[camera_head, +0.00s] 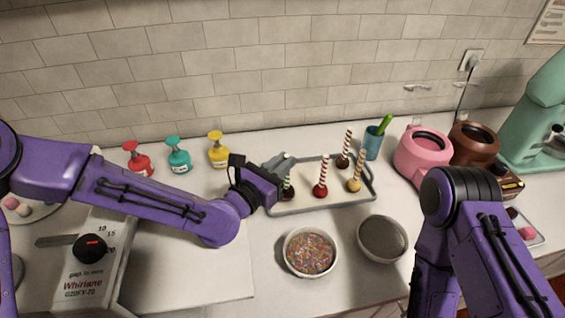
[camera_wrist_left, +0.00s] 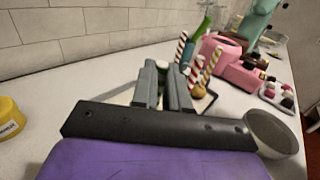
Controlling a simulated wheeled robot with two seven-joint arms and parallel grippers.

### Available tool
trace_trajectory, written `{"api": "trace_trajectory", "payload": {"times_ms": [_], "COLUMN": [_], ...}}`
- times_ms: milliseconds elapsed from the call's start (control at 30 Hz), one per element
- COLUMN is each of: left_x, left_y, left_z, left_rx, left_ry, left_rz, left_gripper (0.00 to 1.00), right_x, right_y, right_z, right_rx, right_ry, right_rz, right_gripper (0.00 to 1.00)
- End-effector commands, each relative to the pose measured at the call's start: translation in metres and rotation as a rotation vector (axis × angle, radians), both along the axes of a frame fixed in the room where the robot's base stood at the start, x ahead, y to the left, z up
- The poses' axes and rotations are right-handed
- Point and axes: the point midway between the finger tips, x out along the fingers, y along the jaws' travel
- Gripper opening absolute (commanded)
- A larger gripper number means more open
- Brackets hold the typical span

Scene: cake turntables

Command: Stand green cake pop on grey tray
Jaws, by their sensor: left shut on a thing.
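The green cake pop (camera_head: 287,190) has a dark round head at the bottom and a green-and-white striped stick pointing up. My left gripper (camera_head: 284,167) is shut on its stick. The pop is about upright over the left part of the grey tray (camera_head: 300,208); I cannot tell whether its head touches the tray. In the left wrist view, the fingers (camera_wrist_left: 163,88) close around the stick, and only its pale top shows. The tray also holds a red-striped pop (camera_head: 320,189), a yellow-striped pop (camera_head: 355,184) and a dark-headed pop (camera_head: 343,160). My right gripper is out of view.
A sprinkle bowl (camera_head: 310,252) and a grey bowl (camera_head: 382,239) stand in front of the tray. A blue cup (camera_head: 373,143) and pink pot (camera_head: 423,152) are to its right. Red, teal and yellow (camera_head: 218,150) bottles stand at the back left.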

Motion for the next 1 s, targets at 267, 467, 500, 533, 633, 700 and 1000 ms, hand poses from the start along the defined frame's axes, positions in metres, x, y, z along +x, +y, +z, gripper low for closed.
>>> {"api": "trace_trajectory", "payload": {"times_ms": [267,467,500,533,633,700,1000], "left_x": [-0.003,-0.003,-0.003,-0.003,-0.003,-0.003,-0.003], "left_y": [0.002,0.002,0.002,0.002,0.002,0.002,0.002], "left_z": [0.000,0.000,0.000,-0.001,-0.004,-0.006,-0.012], "left_rx": [0.000,0.000,0.000,0.000,0.000,0.000,0.000], "left_ry": [0.000,0.000,0.000,0.000,0.000,0.000,0.000], "left_rz": [0.000,0.000,0.000,0.000,0.000,0.000,0.000], "left_gripper": [0.00,0.00,0.00,0.00,0.00,0.00,0.00], "right_x": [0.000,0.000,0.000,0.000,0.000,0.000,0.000], "right_y": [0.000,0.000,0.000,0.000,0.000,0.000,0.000], "right_z": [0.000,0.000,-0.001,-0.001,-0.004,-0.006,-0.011], "right_rx": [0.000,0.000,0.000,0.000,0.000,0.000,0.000], "right_ry": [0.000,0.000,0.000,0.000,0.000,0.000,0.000], "right_rz": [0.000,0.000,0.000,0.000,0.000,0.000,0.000], "right_gripper": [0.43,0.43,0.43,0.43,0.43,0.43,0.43]}}
